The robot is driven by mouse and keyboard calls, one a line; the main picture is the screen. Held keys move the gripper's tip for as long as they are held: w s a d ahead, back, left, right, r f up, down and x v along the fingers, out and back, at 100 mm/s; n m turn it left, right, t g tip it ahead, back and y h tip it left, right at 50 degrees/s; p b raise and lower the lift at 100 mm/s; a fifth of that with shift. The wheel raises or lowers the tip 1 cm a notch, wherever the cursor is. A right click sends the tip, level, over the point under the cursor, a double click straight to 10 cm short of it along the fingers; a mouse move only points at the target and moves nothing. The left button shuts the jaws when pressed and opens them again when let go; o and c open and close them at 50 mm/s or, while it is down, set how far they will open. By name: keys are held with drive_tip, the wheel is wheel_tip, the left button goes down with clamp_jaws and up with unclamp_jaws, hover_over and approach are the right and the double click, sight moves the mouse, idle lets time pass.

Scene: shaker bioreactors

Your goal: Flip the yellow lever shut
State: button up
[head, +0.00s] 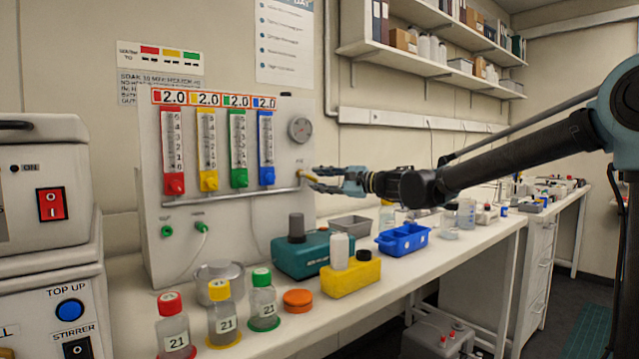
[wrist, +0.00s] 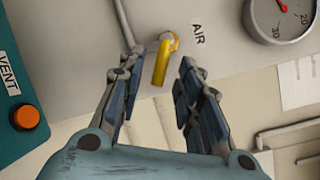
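The yellow lever (wrist: 160,62) sits on the side of the white gas panel, next to the AIR label (wrist: 197,34). In the wrist view it hangs from its round pivot, pointing down and slightly left in the picture. My gripper (wrist: 155,75) is open, with one finger on each side of the lever and a gap to both. In the head view my gripper (head: 310,180) reaches in from the right to the panel's right edge. The lever shows there only as a small yellow bit (head: 302,173) by the fingertips.
The white panel (head: 290,235) carries red, yellow, green and blue flow meters and a round gauge (head: 300,129). Below stand capped bottles (head: 264,300), a teal device (head: 300,257), a yellow block (head: 350,280) and a blue tray (head: 403,240). An orange button (wrist: 27,117) shows near VENT.

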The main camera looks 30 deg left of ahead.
drive_tip(key=shift+a, duration=0.8)
clamp_jaws()
drive_tip(key=shift+n, duration=0.3)
drive_tip(key=shift+w+d+r+n+t+h, duration=0.1)
drive_tip(key=shift+r+n+h, duration=0.25)
drive_tip(key=shift+n, duration=0.4)
drive_tip(key=shift+s+a+r+n+t+h, duration=0.1)
drive_tip(key=shift+r+n+h, duration=0.1)
drive_tip(key=shift+n+h, duration=0.35)
drive_tip(key=shift+w+d+r+n+t+h, duration=0.1)
drive_tip(key=shift+r+n+h, duration=0.15)
drive_tip(key=shift+n, duration=0.65)
drive_tip(key=shift+r, duration=0.1)
